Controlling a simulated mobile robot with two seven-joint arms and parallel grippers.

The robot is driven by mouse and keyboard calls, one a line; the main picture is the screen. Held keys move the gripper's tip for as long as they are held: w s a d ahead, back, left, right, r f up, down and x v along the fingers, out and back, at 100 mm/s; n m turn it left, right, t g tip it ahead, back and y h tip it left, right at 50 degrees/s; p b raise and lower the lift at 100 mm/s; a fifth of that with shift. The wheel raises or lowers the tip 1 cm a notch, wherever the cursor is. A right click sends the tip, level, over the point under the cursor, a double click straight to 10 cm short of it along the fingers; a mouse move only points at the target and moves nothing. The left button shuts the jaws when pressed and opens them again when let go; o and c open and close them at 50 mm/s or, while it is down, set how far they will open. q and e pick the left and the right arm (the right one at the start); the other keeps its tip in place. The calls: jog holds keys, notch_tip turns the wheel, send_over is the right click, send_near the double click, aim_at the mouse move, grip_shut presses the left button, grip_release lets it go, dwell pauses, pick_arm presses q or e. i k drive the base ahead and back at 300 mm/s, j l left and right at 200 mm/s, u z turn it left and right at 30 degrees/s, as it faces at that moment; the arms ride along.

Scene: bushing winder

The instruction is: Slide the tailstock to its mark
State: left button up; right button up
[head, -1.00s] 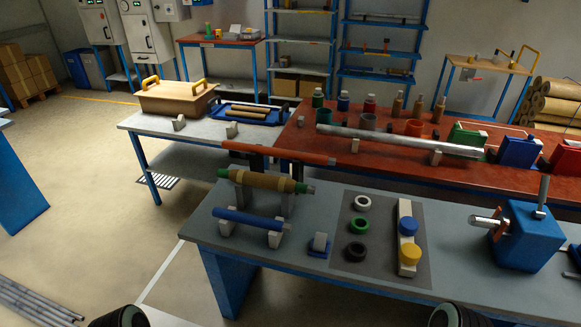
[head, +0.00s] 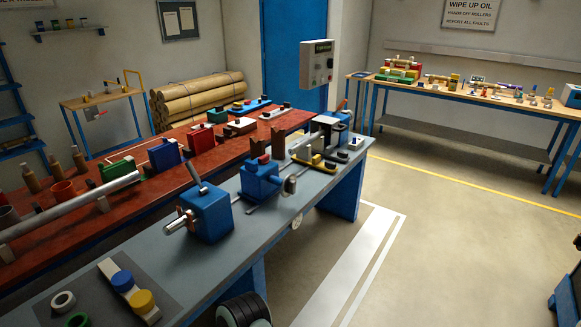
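A grey bench with the winder's machine parts (head: 165,262) runs diagonally from lower left to upper right. Near its middle stands a blue block (head: 208,217) with a lever on top and a metal shaft pointing left. Behind it a second blue block (head: 260,184) with a red part on top sits by thin metal rails (head: 275,200). A grey and blue unit (head: 328,130) stands at the bench's far end. I cannot tell for certain which block is the tailstock, and I cannot make out its mark. Neither of my grippers shows; only a black rounded part of mine is at the bottom.
A red table (head: 140,203) with coloured holders and a long metal tube (head: 72,214) runs behind the bench. A control box (head: 317,62) stands on a post at the far end. Open floor (head: 430,235) lies right of the bench. A parts table (head: 480,92) stands at the far right.

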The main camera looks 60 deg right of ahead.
aim_at(259, 183)
jog(key=z, duration=1.9)
jog(key=i+l+z, duration=0.1)
jog(key=i+l, duration=0.2)
